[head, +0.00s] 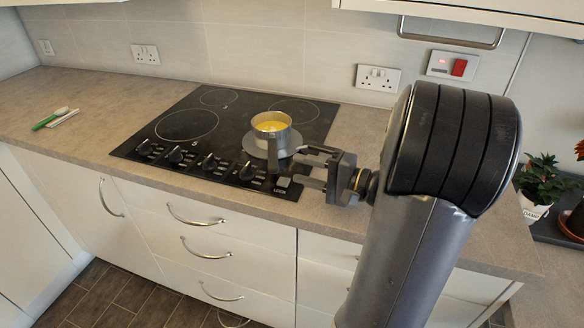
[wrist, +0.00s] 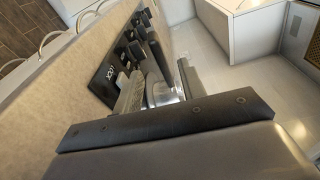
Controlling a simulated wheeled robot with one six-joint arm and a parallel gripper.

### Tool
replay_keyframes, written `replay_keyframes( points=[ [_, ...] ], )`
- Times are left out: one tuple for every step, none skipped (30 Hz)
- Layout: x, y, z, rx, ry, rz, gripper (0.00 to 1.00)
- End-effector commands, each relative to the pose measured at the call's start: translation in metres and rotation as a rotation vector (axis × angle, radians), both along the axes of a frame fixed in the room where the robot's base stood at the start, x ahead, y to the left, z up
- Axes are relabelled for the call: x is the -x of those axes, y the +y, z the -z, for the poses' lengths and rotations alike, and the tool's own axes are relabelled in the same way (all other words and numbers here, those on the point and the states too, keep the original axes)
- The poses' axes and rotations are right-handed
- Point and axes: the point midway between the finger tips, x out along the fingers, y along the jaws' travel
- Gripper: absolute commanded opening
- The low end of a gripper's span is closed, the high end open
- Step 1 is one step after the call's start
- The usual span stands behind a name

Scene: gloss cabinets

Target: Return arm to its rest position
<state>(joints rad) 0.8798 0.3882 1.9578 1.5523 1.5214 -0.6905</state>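My gripper (head: 291,167) is at the front right of the hob, its two dark fingers pointing left with a clear gap between them. It is open, and I see nothing held. A small grey pot (head: 271,137) with yellow contents stands upright on the black hob (head: 230,105). Its handle (head: 273,156) points toward the front, just left of the fingertips. In the wrist view the fingers (wrist: 160,88) are spread, with a shiny, partly hidden surface between them. My arm reaches in from the lower right.
The worktop (head: 100,100) is mostly clear on the left, except for a green-handled utensil (head: 50,119). A wall cabinet with a bar handle (head: 452,32) hangs above right. A potted plant (head: 540,187) stands at the right. Drawers (head: 205,235) are below the worktop.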

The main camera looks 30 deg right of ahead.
Motion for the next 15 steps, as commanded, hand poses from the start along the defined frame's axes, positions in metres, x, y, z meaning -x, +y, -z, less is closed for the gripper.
replay_keyframes(
  points=[
    [0.0021,-0.002,0.0001,0.0,0.0,0.002,0.39],
    [0.0029,-0.0025,0.0,0.001,0.001,0.001,0.39],
    [0.0036,-0.0028,0.0,0.001,0.001,0.001,0.39],
    [0.004,-0.003,0.0,0.001,0.001,0.0,0.39],
    [0.0042,-0.0031,-0.0001,0.001,0.001,0.0,0.39],
    [0.0043,-0.0031,-0.0002,0.001,0.001,0.0,0.39],
    [0.0043,-0.0031,-0.0002,0.001,0.001,0.0,0.39],
    [0.0043,-0.0031,-0.0002,0.001,0.001,0.0,0.39],
    [0.0042,-0.0031,-0.0003,0.001,0.001,0.0,0.39],
    [0.004,-0.0029,-0.0003,0.001,0.001,-0.001,0.39],
    [0.0038,-0.0028,-0.0002,0.001,0.001,-0.001,0.39],
    [0.0031,-0.0022,-0.0003,0.001,0.001,-0.001,0.39],
    [0.0023,-0.0016,-0.0003,0.001,0.001,-0.001,0.39],
    [0.0011,-0.0007,-0.0004,0.0,0.0,-0.001,0.39],
    [-0.001,0.0011,-0.0005,0.0,0.0,-0.002,0.39]
  ],
)
